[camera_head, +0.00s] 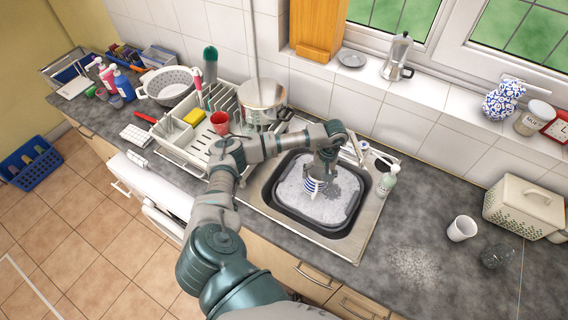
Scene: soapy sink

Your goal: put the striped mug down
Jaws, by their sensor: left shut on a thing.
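The striped mug (313,187), white with blue bands, is in the sink area over the grey-white soapy water. My left gripper (320,172) points down and is shut on the mug from above. The gripper covers the mug's upper part, and I cannot tell whether the mug's base touches the water. A dark basin (341,227) sits in the steel sink around the suds. My right gripper is not in view.
A dish rack (178,152) with a red cup (219,123) and a large pot (262,97) stands left of the sink. A soap bottle (388,179) stands at the sink's right edge. A white cup (462,228) and a glass (497,255) stand on the right counter, with bare worktop between.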

